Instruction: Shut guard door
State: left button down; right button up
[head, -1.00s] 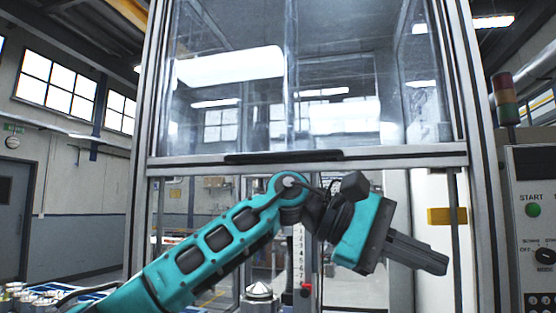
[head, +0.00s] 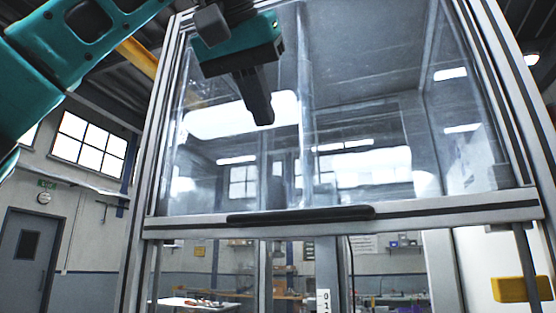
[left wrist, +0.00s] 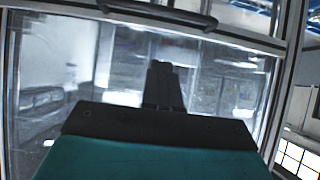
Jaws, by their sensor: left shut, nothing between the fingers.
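The guard door (head: 375,140) is a clear panel in a metal frame and stands raised, with the opening below its bottom rail. A long black handle (head: 300,214) runs along that rail. My left gripper (head: 262,112) is in front of the panel, above the handle and left of the panel's middle, pointing down. Its fingers are shut and empty, apart from the handle. In the left wrist view the shut fingers (left wrist: 163,75) show against the clear panel, with the handle (left wrist: 160,14) at the top edge. My right gripper is not in view.
Metal uprights (head: 522,95) frame the door on both sides. A yellow block (head: 520,289) is at the lower right, beside the opening. A grey door (head: 30,248) and windows are far off at the left. The space in front of the handle looks clear.

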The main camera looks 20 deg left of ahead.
pick_arm(q)
jog(key=s+f+x, duration=0.1)
jog(key=f+x, duration=0.1)
jog(key=x, duration=1)
jog(key=shift+f, duration=0.35)
jog(key=shift+s, duration=0.1)
